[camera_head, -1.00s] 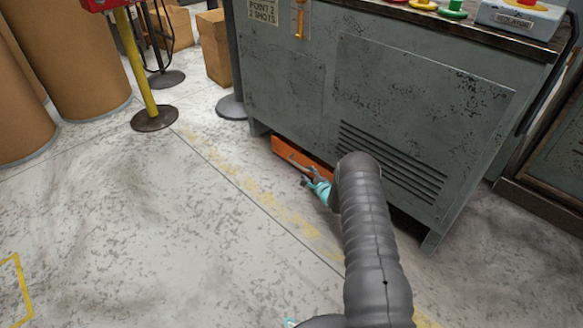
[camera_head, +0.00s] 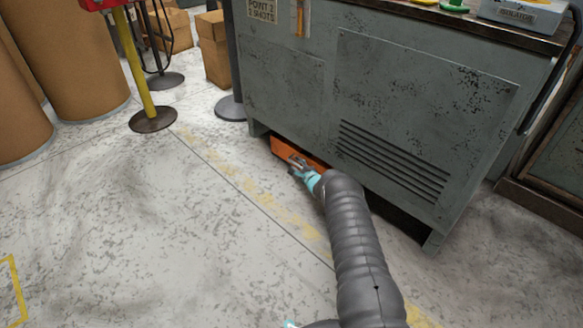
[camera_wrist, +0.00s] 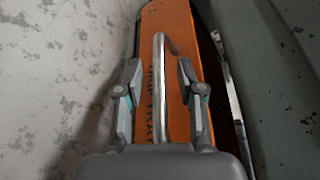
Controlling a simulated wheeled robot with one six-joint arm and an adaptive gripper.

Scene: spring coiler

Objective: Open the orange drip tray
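The orange drip tray (camera_head: 283,149) sits low under the grey machine cabinet, partly hidden by my arm and gripper in the head view. In the wrist view the tray's orange front (camera_wrist: 178,40) carries dark lettering and a metal bar handle (camera_wrist: 160,75). My gripper (camera_wrist: 157,75) is open, with one finger on each side of the handle and a visible gap to it on both sides. The gripper (camera_head: 297,163) also shows in the head view, at the tray's front. The lower end of the handle is hidden behind my gripper's body.
The grey cabinet (camera_head: 290,90) with a vent grille stands above the tray. A yellow post (camera_head: 138,65) on a round base and cardboard boxes (camera_head: 214,48) stand at the upper left. The floor (camera_head: 150,220) in front of the cabinet is clear.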

